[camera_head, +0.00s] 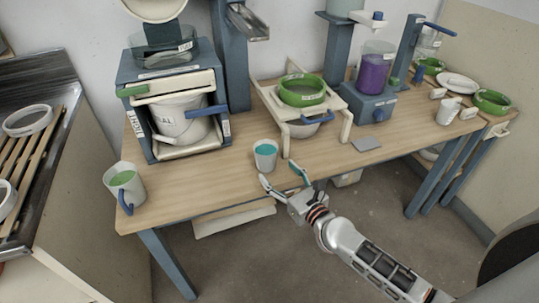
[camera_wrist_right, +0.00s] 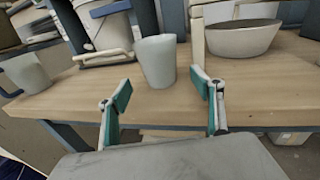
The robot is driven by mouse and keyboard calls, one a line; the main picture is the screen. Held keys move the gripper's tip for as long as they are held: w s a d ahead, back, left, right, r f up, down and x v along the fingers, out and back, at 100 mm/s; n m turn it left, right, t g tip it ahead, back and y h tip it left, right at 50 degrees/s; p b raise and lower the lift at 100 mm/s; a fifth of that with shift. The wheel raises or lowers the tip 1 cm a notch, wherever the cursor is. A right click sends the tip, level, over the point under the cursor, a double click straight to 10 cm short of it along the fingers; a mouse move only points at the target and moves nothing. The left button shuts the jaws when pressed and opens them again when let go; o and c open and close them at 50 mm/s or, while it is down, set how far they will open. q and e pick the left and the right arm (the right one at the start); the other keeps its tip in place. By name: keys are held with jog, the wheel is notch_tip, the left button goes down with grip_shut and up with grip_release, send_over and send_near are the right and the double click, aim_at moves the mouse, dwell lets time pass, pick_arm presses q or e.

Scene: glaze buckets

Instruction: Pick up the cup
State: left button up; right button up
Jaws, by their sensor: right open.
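A small white cup (camera_head: 265,155) with teal contents stands upright near the front edge of the wooden table (camera_head: 220,185). My right gripper (camera_head: 279,173) is open and empty in front of it at the table's edge. In the right wrist view the cup (camera_wrist_right: 157,58) stands beyond and between the two spread fingers (camera_wrist_right: 160,92), apart from both. Another cup (camera_head: 449,110), plain white, stands at the table's right end. My left gripper is not in view.
A mug (camera_head: 124,190) with green contents and a blue handle stands at the left front corner. A bucket (camera_head: 182,122) sits in a rack behind. A stand with a green ring (camera_head: 302,90) and bowl is right of the teal cup. A grey tile (camera_head: 366,144) lies farther right.

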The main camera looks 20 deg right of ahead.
aim_at(271, 165)
jog(key=shift+w, duration=0.55)
jog(key=shift+x, duration=3.55)
jog(key=shift+a, duration=0.2)
jog(key=c, duration=1.5)
